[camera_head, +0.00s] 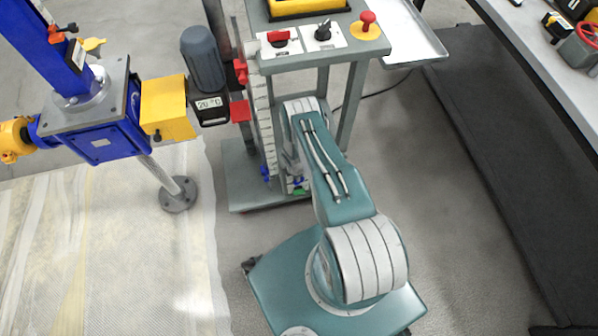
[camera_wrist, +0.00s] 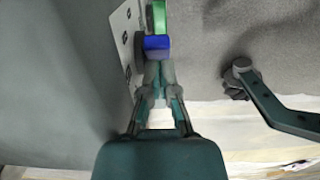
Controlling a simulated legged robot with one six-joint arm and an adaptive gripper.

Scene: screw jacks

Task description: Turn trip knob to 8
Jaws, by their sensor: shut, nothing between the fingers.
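My gripper (camera_head: 291,163) is low beside the grey control stand, partly hidden by my arm. In the wrist view its fingers (camera_wrist: 153,76) are shut and empty. A blue part (camera_wrist: 156,43) lies just beyond the fingertips; I cannot tell if they touch. A green part (camera_wrist: 160,14) is beyond it, next to a white plate (camera_wrist: 127,36) with dark marks. On the stand's top are a red knob (camera_head: 279,38), a black knob (camera_head: 323,33) and a red mushroom button (camera_head: 367,19). I cannot tell which part is the trip knob, or read any number for it.
A blue screw jack (camera_head: 93,115) with yellow and grey parts stands left, its display reading 20 °C. A workbench (camera_head: 540,55) with tools is at the right, above a dark mat (camera_head: 500,160). A pale sheet (camera_head: 110,250) covers the left floor.

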